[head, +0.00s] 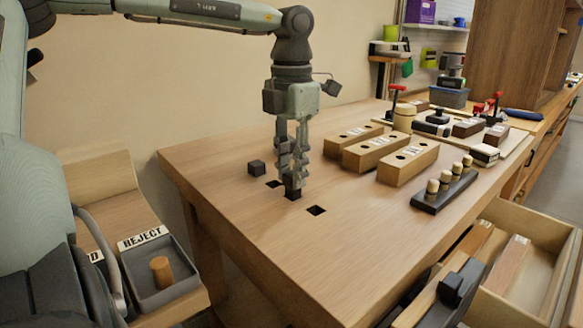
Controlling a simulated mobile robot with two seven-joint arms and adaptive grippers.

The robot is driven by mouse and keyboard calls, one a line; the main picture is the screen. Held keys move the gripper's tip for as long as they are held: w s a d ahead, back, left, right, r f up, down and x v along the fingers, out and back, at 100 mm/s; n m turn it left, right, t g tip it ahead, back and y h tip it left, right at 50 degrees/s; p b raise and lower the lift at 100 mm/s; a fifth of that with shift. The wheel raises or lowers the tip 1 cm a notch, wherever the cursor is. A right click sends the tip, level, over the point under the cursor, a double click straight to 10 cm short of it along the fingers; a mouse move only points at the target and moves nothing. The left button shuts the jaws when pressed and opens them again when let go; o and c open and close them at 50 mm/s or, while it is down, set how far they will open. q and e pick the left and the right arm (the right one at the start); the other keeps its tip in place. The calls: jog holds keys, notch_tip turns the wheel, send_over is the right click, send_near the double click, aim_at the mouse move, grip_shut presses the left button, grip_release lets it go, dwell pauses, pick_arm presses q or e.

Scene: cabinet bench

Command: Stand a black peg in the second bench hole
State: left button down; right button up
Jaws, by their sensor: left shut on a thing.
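My left gripper (293,178) points straight down over the bench (230,150) and is shut on a black peg (293,191). The peg is upright, mostly hidden by the fingers, and its lower end is at a dark square hole in the bench top. I cannot tell how far it is in. An empty square hole (274,184) lies just behind and left of it. Another empty hole (316,210) lies in front and right.
Several wooden blocks with holes (408,162) stand right of the gripper. A black rack with light pegs (445,190) is near the right edge. A drawer (535,260) stands open at lower right. A grey REJECT bin (160,275) is at lower left. The bench front is clear.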

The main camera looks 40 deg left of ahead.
pick_arm(q)
jog(key=shift+f+b, duration=1.05)
jog(key=shift+f, duration=0.05)
dwell(0.9)
jog(key=c, duration=1)
grip_release()
jog(key=shift+r+p, duration=2.5)
jog(key=shift+r, duration=1.1)
jog(key=shift+f, duration=0.1)
